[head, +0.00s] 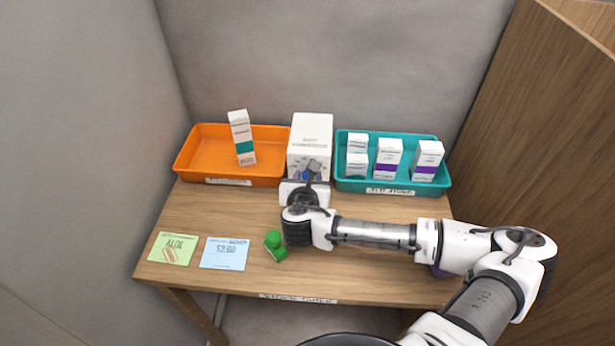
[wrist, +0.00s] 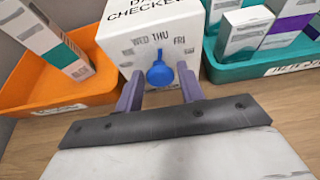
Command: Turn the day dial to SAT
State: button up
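The white checker box (head: 310,130) stands at the back of the table between two trays, and its front shows in the wrist view (wrist: 150,22). Its blue day dial (wrist: 160,74) is a round knob with a narrow tip pointing up, towards THU. WED is printed left of THU and FRI right of it; smaller labels further out are too small to read. My gripper (wrist: 159,78) is in front of the box, its purple fingers open on either side of the dial. A small gap shows beside the knob. In the head view my gripper hides most of the dial.
An orange tray (head: 200,172) with one carton (head: 241,138) stands left of the box. A teal tray (head: 440,184) with several cartons stands right. A green object (head: 275,245), a green note (head: 172,249) and a blue note (head: 224,254) lie on the table front.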

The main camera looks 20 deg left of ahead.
jog(key=c, duration=0.6)
jog(key=shift+f+m+b, duration=0.15)
jog(key=shift+m+b, duration=0.15)
jog(key=shift+b, duration=0.25)
jog(key=shift+w+d+f+m+y+b, duration=0.15)
jog(key=shift+m+y+b, duration=0.4)
jog(key=shift+b, duration=0.7)
jog(key=m+y+b, duration=0.1)
jog(key=b, duration=0.1)
jog(key=m+b, duration=0.1)
jog(key=b, duration=0.1)
jog(key=shift+d+f+m+y+b, duration=0.15)
jog(key=shift+m+y+b, duration=0.1)
jog(key=shift+y+b, duration=0.1)
jog(key=m+y+b, duration=0.1)
jog(key=m+b, duration=0.1)
jog(key=b, duration=0.2)
jog(key=shift+y, duration=0.3)
jog(key=m+y+b, duration=0.1)
jog(key=m+b, duration=0.1)
jog(key=b, duration=0.1)
jog(key=shift+d, duration=0.1)
jog(key=shift+r, duration=0.25)
